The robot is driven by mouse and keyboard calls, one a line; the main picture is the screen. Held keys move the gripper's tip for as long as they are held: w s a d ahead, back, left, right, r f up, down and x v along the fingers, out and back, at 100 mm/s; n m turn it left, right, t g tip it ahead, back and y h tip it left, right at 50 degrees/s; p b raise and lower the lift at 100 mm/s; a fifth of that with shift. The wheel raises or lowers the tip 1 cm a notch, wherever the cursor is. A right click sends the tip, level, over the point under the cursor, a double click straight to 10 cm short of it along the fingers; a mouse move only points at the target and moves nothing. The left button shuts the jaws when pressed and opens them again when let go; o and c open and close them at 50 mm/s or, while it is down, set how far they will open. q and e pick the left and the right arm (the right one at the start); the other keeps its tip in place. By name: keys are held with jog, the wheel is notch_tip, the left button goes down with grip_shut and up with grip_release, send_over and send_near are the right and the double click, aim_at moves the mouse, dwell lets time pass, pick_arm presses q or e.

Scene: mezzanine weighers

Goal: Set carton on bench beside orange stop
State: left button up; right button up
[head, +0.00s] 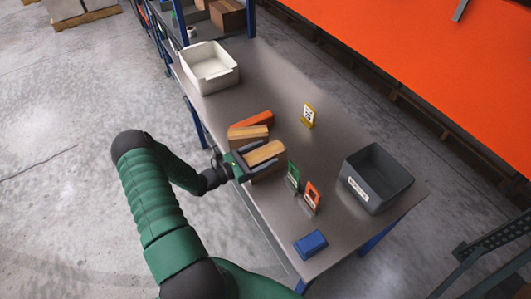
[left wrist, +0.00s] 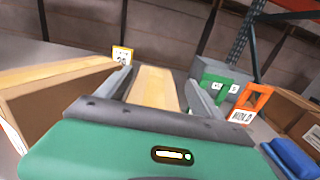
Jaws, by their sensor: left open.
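A brown carton (head: 268,157) with a pale tape strip on top sits on the grey bench (head: 345,145) near its front edge. My left gripper (head: 260,156) is open with its fingers on either side of this carton; in the left wrist view the carton (left wrist: 155,88) shows between the fingers. Whether the fingers touch it, I cannot tell. A second carton (head: 248,133) stands just behind it, and large at left in the left wrist view (left wrist: 50,100). An orange bar, seemingly the stop (head: 253,119), lies just beyond the second carton. My right gripper is not in view.
A white bin (head: 210,68) stands at the bench's far end. A yellow sign (head: 308,115), green sign (head: 293,174), orange HOLD sign (left wrist: 246,105), dark grey bin (head: 376,178) and blue box (head: 310,243) stand around. The middle between bar and white bin is clear.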

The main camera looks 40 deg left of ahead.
aim_at(244, 160)
pick_arm(q)
jog(key=v, duration=0.3)
jog(key=a+b+v, duration=0.1)
jog(key=v, duration=0.6)
jog(key=shift+a+f, duration=0.2)
jog(key=shift+f, duration=0.15)
jog(key=shift+s+r, duration=0.1)
jog(key=shift+s, duration=0.25)
jog(key=shift+d+r, duration=0.15)
jog(key=shift+d, duration=0.25)
jog(key=shift+a, duration=0.35)
jog(key=shift+d, duration=0.25)
jog(key=shift+a, duration=0.15)
